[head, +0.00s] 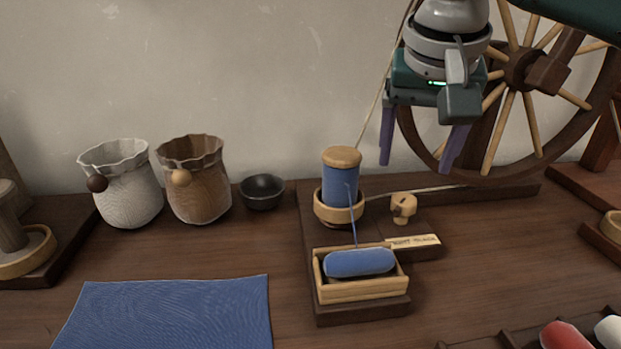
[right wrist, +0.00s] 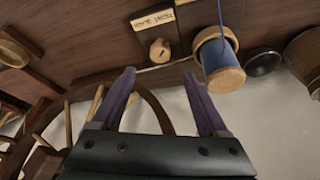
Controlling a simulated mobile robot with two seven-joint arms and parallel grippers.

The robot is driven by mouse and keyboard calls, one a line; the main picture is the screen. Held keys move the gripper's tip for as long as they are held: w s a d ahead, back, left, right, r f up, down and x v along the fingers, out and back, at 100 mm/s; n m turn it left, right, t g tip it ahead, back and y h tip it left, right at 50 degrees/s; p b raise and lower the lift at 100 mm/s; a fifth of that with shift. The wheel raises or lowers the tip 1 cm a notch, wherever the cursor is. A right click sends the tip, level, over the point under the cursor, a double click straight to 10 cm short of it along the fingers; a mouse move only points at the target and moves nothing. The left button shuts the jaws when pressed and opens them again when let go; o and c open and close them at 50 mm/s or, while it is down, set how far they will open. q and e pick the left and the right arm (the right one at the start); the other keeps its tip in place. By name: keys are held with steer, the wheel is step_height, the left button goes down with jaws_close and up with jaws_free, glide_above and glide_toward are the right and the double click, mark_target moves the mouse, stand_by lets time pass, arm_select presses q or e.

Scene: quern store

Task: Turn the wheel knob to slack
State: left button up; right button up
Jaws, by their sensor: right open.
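The small light-wood knob (head: 404,207) stands on a dark wooden base to the right of the blue spool (head: 341,178). A pale lettered label (head: 413,241) lies just in front of it; its lettering is too small to read surely. The knob also shows in the right wrist view (right wrist: 160,50), beyond the fingertips and between their lines. My right gripper (head: 416,168) is open and empty, its purple fingers pointing down above and behind the knob, apart from it. The spoked wheel (head: 522,70) stands behind the gripper. My left gripper is not in view.
A tray (head: 362,293) with a blue roll sits in front of the spool. A cord runs up from the spool area. Two pouches (head: 127,183) (head: 195,180) and a dark bowl (head: 262,192) stand left. A blue cloth (head: 165,313) lies front left.

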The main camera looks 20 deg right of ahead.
mark_target(405, 199)
steer(key=b+x, duration=0.4)
steer(key=x, duration=0.5)
jaws_close()
stand_by(0.4)
